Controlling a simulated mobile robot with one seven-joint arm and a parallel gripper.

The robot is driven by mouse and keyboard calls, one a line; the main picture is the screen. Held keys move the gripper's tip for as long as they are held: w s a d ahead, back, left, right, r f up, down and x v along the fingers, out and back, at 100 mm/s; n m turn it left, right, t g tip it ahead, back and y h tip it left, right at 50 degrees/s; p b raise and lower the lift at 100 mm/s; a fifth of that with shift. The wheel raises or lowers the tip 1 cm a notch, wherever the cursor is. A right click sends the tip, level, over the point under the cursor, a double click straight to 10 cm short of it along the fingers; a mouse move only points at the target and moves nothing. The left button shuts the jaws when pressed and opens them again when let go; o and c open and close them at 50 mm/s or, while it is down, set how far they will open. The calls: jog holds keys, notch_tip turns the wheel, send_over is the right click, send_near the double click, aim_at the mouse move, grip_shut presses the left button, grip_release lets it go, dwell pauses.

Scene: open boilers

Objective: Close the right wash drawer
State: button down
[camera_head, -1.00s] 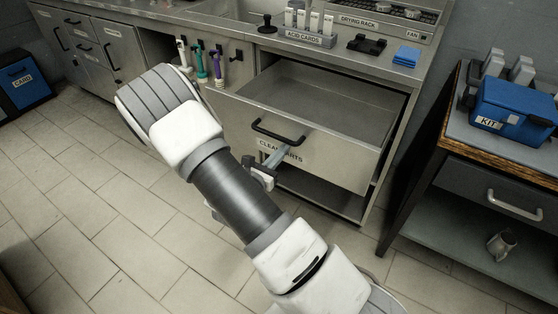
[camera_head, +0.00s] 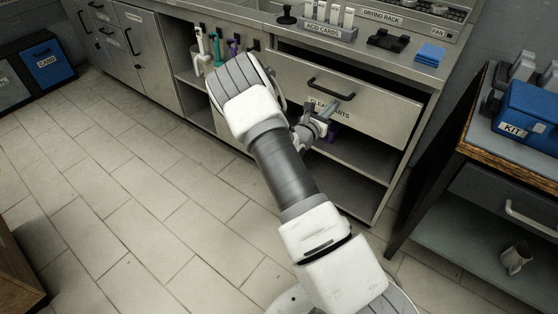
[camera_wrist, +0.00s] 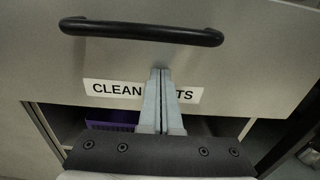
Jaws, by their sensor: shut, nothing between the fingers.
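The wash drawer (camera_head: 378,107) has a steel front with a black bar handle (camera_head: 331,87) and a label reading CLEAN PARTS, partly covered by my fingers. It stands nearly flush with the counter, with a dark gap along its top edge. In the wrist view the drawer front (camera_wrist: 255,75) fills the upper part, with the handle (camera_wrist: 140,32) above my fingertips. My gripper (camera_head: 330,108) is shut and empty. Its fingertips (camera_wrist: 160,75) are at the label, just below the handle; they look to be touching the front, though exact contact is hard to tell.
Below the drawer is an open shelf with a purple bin (camera_wrist: 110,118). A wooden-topped cart (camera_head: 520,160) with a blue KIT box (camera_head: 530,115) stands at the right. Hanging brushes (camera_head: 217,50) are left of the drawer. The tiled floor (camera_head: 150,180) at left is clear.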

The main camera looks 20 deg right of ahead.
aim_at(339, 100)
jog(key=x, duration=0.5)
jog(key=shift+w+d+b, duration=0.15)
jog(key=shift+d+b, duration=0.05)
jog(key=shift+b, duration=0.1)
jog(key=shift+w+d+r, duration=0.1)
jog(key=shift+d+r, duration=0.05)
jog(key=shift+r, duration=0.05)
jog(key=shift+d+r, duration=0.1)
